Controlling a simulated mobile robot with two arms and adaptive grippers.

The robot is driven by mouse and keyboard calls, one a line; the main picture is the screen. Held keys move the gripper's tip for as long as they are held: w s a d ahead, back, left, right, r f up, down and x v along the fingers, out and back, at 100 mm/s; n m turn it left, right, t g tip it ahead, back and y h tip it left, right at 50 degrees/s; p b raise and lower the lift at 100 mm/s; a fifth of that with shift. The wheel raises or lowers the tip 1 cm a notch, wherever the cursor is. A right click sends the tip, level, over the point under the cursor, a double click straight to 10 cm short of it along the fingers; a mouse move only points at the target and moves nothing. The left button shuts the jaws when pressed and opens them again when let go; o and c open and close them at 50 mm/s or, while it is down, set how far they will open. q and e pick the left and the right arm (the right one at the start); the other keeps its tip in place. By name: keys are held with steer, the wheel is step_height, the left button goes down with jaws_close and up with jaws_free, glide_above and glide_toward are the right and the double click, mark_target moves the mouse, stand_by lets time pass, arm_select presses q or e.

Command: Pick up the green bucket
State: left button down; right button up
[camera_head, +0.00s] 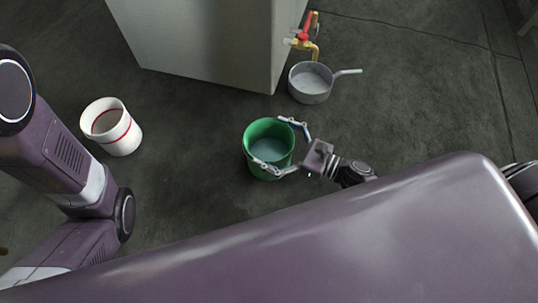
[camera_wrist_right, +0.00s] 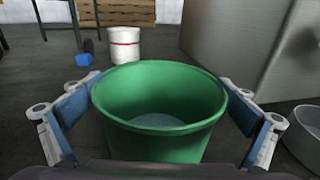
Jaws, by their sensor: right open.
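The green bucket (camera_head: 262,165) stands upright on the dark floor near the middle of the head view. Its inside shows a pale grey-blue bottom or content; I cannot tell which. My right gripper (camera_head: 281,145) is open, with its blue-padded fingers on either side of the bucket near the rim. In the right wrist view the green bucket (camera_wrist_right: 158,100) sits between the two spread fingers of the right gripper (camera_wrist_right: 160,118). I cannot tell whether either finger touches it. Part of my left arm shows at the left of the head view, but its gripper is out of view.
A white bucket with a red band (camera_head: 122,137) stands to the left. A grey saucepan (camera_head: 311,98) sits beneath a brass tap with a red handle (camera_head: 307,28). A big grey tank (camera_head: 205,45) stands behind. Floor between the two buckets is clear.

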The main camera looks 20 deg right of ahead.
steer(key=shift+c, duration=0.4)
steer(key=c, duration=1.5)
steer(key=shift+r, duration=0.15)
steer(key=shift+c, duration=0.8)
